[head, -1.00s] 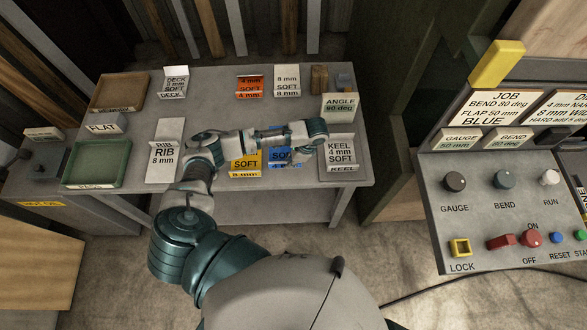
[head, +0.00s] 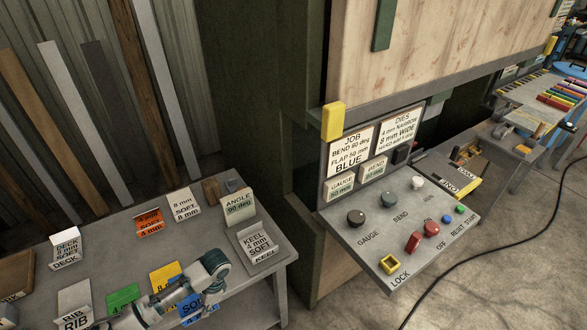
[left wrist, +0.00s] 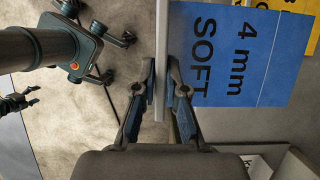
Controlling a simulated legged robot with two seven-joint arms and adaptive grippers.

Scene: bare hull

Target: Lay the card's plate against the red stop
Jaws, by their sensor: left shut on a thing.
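The blue plate, labelled 4 mm SOFT, fills the upper right of the left wrist view (left wrist: 235,55). In the head view a part of it (head: 196,308) shows low, beside my forearm. I cannot make out a red stop.
The grey table (head: 250,275) bears labelled stands and plates: orange (head: 149,221), green (head: 123,298), yellow (head: 165,275) and the KEEL stand (head: 258,248). A control console (head: 400,230) stands right of it. A cable crosses the otherwise open floor at right.

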